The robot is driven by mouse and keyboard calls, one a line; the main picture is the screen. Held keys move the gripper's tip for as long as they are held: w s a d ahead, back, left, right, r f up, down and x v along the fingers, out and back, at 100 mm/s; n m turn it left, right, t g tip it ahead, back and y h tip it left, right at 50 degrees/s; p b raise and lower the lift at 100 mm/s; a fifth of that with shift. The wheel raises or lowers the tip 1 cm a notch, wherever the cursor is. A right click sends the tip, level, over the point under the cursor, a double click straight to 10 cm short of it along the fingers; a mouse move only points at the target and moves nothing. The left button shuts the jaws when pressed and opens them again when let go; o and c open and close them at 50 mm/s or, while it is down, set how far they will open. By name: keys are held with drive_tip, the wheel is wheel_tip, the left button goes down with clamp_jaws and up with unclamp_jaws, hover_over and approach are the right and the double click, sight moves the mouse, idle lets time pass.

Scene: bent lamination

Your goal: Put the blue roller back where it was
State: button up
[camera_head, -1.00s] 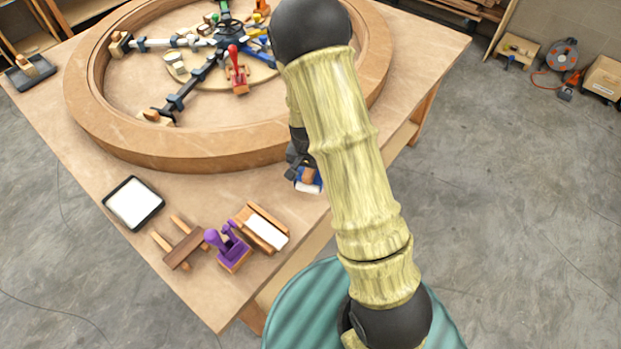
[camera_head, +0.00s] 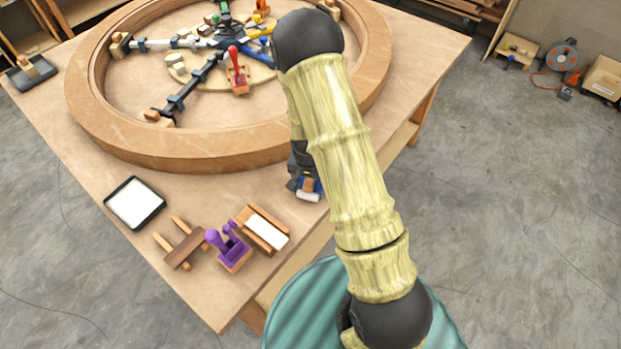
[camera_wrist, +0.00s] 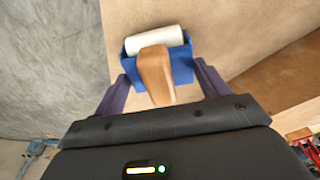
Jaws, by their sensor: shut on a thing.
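The blue roller (camera_wrist: 183,70) has a blue frame, a white cylinder and a tan wooden handle. In the wrist view it sits between the two fingers of my gripper (camera_wrist: 160,84), which is shut on it, with the white cylinder at the far side. In the head view the roller (camera_head: 309,190) shows only in part beneath my arm, near the right front edge of the table. My gripper (camera_head: 303,186) is mostly hidden there by my arm. I cannot tell whether the roller touches the tabletop.
A wooden cradle with a white pad (camera_head: 265,229), a purple-handled tool (camera_head: 229,247), a wooden rack (camera_head: 181,244) and a white tray with black rim (camera_head: 106,204) lie left of my gripper. A large wooden ring (camera_head: 190,156) fills the table (camera_head: 205,290) behind.

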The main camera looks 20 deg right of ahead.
drive_tip(key=shift+s+f+b, duration=0.1)
drive_tip(key=shift+f+b, duration=0.3)
drive_tip(key=shift+f, duration=0.2)
drive_tip(key=shift+c, duration=1.2)
drive_tip(key=o, duration=1.3)
drive_tip(key=shift+r, duration=0.1)
drive_tip(key=shift+r+p, duration=0.55)
drive_tip(key=shift+r, duration=0.05)
drive_tip(key=r, duration=0.3)
drive_tip(key=r+b, duration=0.1)
drive_tip(key=r, duration=0.3)
drive_tip(key=s+a+r, duration=0.1)
drive_tip(key=r, duration=0.2)
drive_tip(key=shift+r, duration=0.3)
drive_tip(key=shift+s+r, duration=0.15)
drive_tip(key=shift+r, duration=0.45)
drive_tip(key=shift+d, duration=0.1)
